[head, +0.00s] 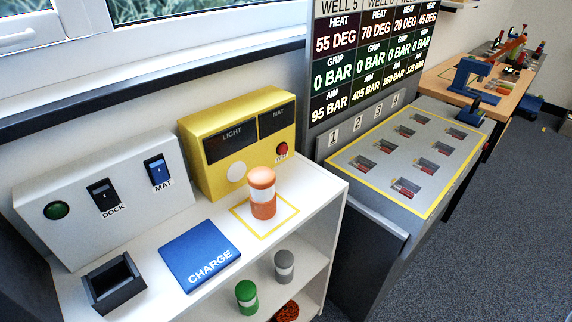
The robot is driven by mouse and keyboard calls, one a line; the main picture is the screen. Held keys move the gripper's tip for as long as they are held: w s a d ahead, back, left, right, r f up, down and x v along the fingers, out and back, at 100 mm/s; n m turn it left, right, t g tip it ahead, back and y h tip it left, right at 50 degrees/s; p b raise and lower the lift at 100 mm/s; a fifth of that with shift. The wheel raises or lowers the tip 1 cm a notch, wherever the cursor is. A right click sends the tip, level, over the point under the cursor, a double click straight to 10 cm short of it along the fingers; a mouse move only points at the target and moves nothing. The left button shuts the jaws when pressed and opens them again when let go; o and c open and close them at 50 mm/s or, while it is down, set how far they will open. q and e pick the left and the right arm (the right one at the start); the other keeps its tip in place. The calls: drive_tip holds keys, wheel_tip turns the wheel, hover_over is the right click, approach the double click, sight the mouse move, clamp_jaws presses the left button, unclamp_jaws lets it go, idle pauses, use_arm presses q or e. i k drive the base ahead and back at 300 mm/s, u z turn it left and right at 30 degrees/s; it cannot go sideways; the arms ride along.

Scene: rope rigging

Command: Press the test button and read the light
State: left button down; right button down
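A yellow box (190,157) stands at the back of the white shelf top. An orange-and-white cylinder (262,192) stands upright in front of the box, inside a yellow square outline (286,219). Neither of my grippers is in view.
A grey panel (100,240) with a green round light (57,210) and DOCK and MAT switches stands left. A blue CHARGE pad (200,255) and a black open holder (114,283) lie before it. Green (246,297) and grey (284,266) cylinders stand lower. A slotted station (400,150) stands right.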

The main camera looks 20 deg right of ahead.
sight(284, 149)
drive_tip(key=k, duration=0.5)
drive_tip(key=z, duration=1.15)
drive_tip(key=i, duration=0.85)
drive_tip(key=u, duration=1.65)
